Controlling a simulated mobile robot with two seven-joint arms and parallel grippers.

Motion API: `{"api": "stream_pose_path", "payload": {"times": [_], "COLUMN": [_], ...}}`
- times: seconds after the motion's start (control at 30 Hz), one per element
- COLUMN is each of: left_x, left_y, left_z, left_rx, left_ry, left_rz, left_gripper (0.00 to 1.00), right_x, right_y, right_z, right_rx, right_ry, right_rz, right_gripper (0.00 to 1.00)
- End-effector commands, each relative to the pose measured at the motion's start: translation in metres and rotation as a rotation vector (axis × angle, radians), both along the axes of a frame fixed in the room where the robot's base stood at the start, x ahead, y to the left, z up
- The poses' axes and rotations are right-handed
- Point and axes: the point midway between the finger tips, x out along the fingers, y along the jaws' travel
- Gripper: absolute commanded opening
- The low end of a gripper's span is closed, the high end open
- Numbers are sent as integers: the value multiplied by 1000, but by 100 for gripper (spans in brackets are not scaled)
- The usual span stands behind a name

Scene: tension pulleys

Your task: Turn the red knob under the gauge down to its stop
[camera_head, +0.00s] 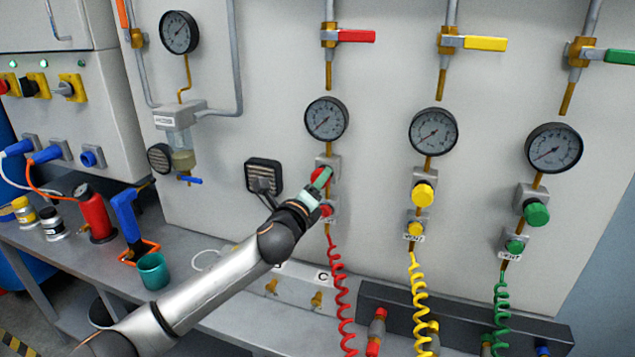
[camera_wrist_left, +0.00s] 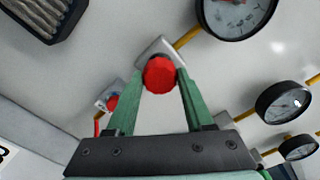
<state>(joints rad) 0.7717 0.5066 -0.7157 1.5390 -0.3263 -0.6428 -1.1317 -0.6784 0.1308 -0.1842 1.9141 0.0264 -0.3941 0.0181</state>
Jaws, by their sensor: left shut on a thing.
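The red knob (camera_head: 317,175) sits on a grey block under the left of the three lower gauges (camera_head: 326,118). My left gripper (camera_head: 322,182) reaches up to it and partly hides it in the head view. In the left wrist view the knob (camera_wrist_left: 160,74) is between the two green fingers, which are shut on it from both sides. The gauge (camera_wrist_left: 236,14) is partly cut off at the top there. Its exact needle reading is too small to tell. My right gripper does not show.
A smaller red vent knob (camera_head: 327,211) sits just below, with a red coiled hose (camera_head: 338,290) under it. A black square grille (camera_head: 263,175) is left of my gripper. Yellow (camera_head: 424,194) and green (camera_head: 536,212) knobs stand to the right.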

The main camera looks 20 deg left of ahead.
Motion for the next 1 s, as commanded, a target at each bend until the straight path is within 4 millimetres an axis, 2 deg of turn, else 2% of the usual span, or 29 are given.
{"api": "stream_pose_path", "payload": {"times": [0.57, 0.6, 0.83, 1.0], "left_x": [0, 0, 0, 0], "left_y": [0, 0, 0, 0], "left_z": [0, 0, 0, 0], "left_rx": [-41, -41, -38, -37], "left_ry": [2, 2, 1, 1], "left_rz": [-1, -1, 0, 0], "left_gripper": [0, 55, 80, 82], "right_x": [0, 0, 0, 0], "right_y": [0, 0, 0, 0], "right_z": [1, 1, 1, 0], "right_rx": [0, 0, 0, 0], "right_ry": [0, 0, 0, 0], "right_rz": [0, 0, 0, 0], "right_gripper": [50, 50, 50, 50]}}
